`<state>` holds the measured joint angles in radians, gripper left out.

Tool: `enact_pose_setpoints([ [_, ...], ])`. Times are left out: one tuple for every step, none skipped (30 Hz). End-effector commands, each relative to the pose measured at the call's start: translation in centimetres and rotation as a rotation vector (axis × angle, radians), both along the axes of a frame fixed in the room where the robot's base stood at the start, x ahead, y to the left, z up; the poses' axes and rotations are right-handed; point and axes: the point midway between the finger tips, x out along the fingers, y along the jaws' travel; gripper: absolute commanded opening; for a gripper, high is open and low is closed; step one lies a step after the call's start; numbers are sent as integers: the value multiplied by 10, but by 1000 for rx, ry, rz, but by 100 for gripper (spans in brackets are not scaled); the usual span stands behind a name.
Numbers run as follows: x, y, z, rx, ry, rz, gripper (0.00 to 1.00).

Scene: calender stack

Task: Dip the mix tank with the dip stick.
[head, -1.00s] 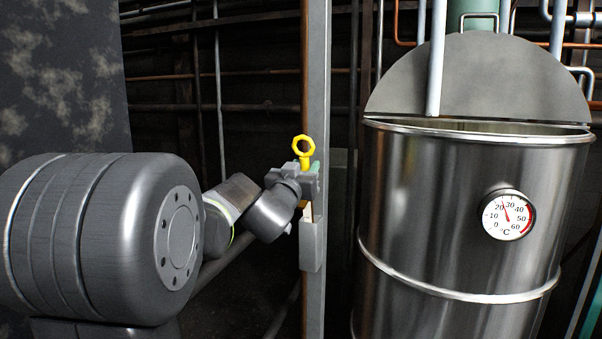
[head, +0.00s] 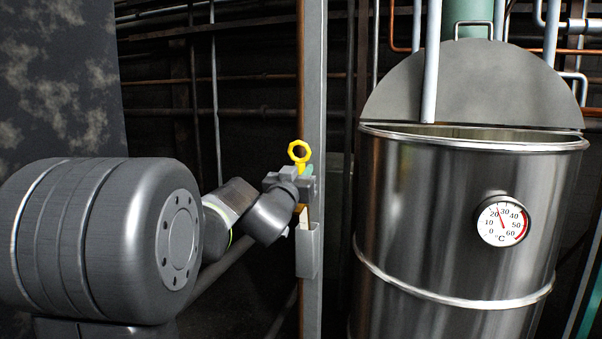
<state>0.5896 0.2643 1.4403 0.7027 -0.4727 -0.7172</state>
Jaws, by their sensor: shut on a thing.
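The dip stick shows as a yellow ring handle (head: 299,151) at the post, with a short yellow piece below it. My gripper (head: 303,180) is shut on the dip stick just under the ring. The stick's lower part is mostly hidden behind my gripper and by the grey holder (head: 309,250) on the post below. I cannot tell how much of it is inside the holder. The mix tank (head: 440,220) is a steel drum to the right, apart from my gripper. Its grey half-round lid (head: 480,90) stands up at the back, and the top shows an opening.
A grey upright post (head: 312,90) stands between my arm and the tank. A round thermometer dial (head: 503,221) sticks out of the tank's front. A pale vertical pipe (head: 432,60) comes down at the lid. Dark wall with pipes behind.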

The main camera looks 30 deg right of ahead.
Motion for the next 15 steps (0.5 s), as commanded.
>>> enact_pose_setpoints([
  [-1,1,7,-2,-1,0,0],
  [-1,1,9,-2,-1,0,0],
  [-1,2,12,-2,-1,0,0],
  [-1,2,14,-2,-1,0,0],
  [-2,2,15,-2,-1,0,0],
  [-2,3,18,-2,-1,0,0],
  [-2,3,19,-2,-1,0,0],
  [-2,3,21,-2,-1,0,0],
  [-3,4,23,-2,-1,0,0],
  [-3,4,25,-1,-1,0,0],
  [-3,4,27,-1,-1,0,0],
  [-4,5,29,-1,-1,0,0],
  [-4,5,31,-1,-1,0,0],
  [-4,5,33,-1,-1,0,0],
  [-5,6,35,-1,-1,0,0],
])
